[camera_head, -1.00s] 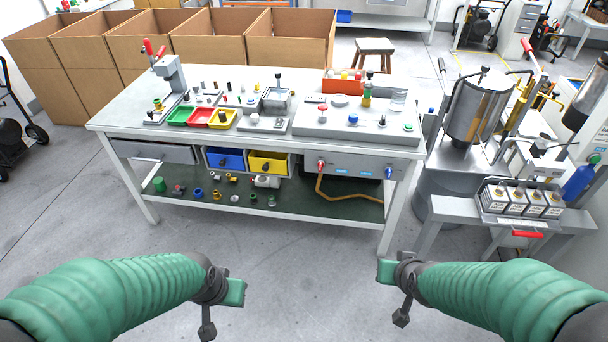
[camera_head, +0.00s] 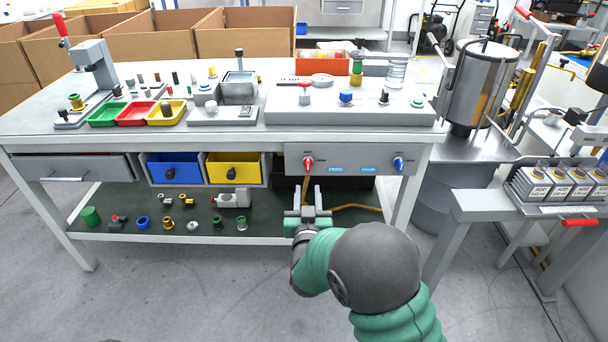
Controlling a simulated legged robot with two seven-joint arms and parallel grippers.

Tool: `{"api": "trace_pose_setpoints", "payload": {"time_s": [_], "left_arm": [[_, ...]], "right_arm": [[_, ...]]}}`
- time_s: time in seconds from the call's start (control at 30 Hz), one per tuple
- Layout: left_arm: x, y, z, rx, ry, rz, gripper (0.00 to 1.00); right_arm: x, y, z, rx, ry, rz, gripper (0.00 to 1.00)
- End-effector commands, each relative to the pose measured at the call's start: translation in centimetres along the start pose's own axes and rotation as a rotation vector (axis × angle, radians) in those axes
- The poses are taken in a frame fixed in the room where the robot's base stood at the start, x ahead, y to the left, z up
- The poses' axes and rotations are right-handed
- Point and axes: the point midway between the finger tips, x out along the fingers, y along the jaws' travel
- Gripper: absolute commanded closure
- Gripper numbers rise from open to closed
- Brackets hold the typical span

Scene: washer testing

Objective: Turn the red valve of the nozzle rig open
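The red valve (camera_head: 308,164) is a small red knob on the front of the grey nozzle rig panel (camera_head: 348,159), under the right half of the bench top. A blue valve (camera_head: 398,165) sits on the same panel further right. My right gripper (camera_head: 308,194) is just below the red valve in the picture. Its two grey fingers point toward the panel with a gap between them. It is open and empty, apart from the valve. My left gripper is out of view.
A brown hose (camera_head: 356,207) runs behind my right gripper, below the panel. A yellow drawer (camera_head: 234,169) and a blue drawer (camera_head: 174,169) are to the left. The lower shelf (camera_head: 180,238) holds several small fittings. A side stand (camera_head: 480,206) is at right.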

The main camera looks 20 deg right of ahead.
Motion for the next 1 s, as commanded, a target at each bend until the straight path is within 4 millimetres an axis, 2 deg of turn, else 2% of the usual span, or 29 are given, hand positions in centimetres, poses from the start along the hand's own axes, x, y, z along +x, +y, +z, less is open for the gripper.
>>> {"api": "trace_pose_setpoints", "payload": {"time_s": [0.03,0.2,0.4,0.53,0.77,1.0], "left_arm": [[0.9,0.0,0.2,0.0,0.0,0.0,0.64],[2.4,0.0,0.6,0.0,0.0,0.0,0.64],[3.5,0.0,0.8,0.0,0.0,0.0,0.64],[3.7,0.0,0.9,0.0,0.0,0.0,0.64],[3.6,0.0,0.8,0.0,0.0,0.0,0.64],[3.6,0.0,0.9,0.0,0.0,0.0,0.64]], "right_arm": [[1.4,0.0,0.5,0.001,0.003,0.001,0.66],[5.8,0.1,0.5,0.0,0.003,0.001,0.66],[9.6,0.0,0.3,0.0,0.001,0.0,0.66],[10.6,0.0,0.1,0.0,0.0,-0.001,0.66],[10.7,0.0,0.0,0.0,-0.001,-0.002,0.66],[10.7,0.0,0.0,0.0,-0.001,-0.002,0.95]]}}
